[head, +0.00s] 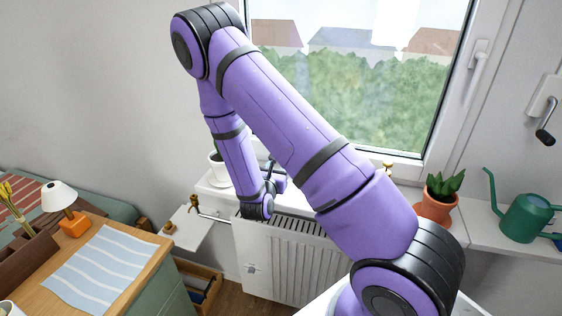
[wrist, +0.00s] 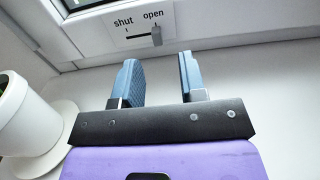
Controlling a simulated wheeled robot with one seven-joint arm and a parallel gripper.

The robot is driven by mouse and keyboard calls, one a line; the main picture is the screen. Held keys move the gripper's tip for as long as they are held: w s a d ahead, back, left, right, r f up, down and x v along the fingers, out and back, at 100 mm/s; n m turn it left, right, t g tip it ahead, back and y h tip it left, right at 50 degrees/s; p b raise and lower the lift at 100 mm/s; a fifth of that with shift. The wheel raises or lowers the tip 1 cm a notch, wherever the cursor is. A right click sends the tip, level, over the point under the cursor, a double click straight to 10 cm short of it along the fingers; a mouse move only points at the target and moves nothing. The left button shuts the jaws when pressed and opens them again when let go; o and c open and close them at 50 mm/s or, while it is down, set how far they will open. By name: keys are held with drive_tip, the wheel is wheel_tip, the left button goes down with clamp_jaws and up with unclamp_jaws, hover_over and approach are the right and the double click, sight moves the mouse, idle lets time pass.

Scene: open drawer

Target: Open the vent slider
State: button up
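The vent slider (wrist: 156,36) is a small grey knob on a white plate (wrist: 130,32) set in the window frame, marked "shut" at left and "open" at right. The knob stands at the right end of its slot, under the word "open". My gripper (wrist: 157,75) is open, with two blue-grey fingers apart and nothing between them. Its fingertips point at the plate from a little below it and appear clear of the knob. In the head view the end of my arm (head: 268,190) is low over the sill, and the slider is not seen.
A white pot (wrist: 18,112) on a saucer (wrist: 50,140) stands left of my gripper on the sill. A radiator (head: 290,262) is below. A potted plant (head: 437,203) and a green watering can (head: 524,217) stand on the right. The sill right of my gripper is clear.

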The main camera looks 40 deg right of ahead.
drive_tip(key=shift+v, duration=2.4)
drive_tip(key=s+d+r+m+g+y, duration=0.1)
drive_tip(key=s+d+r+m+g, duration=0.1)
drive_tip(key=s+r+m+g, duration=0.55)
drive_tip(key=s+d+r+m+g, duration=0.2)
drive_tip(key=s+r+m+g, duration=0.3)
drive_tip(key=r+m, duration=0.5)
drive_tip(key=s+a+r+m+t+y, duration=0.7)
drive_tip(key=s+a+r+y, duration=0.5)
drive_tip(key=r, duration=0.3)
drive_tip(key=shift+s+r+m+y, duration=0.2)
drive_tip(key=shift+s+m+y, duration=0.4)
drive_tip(key=shift+s, duration=0.2)
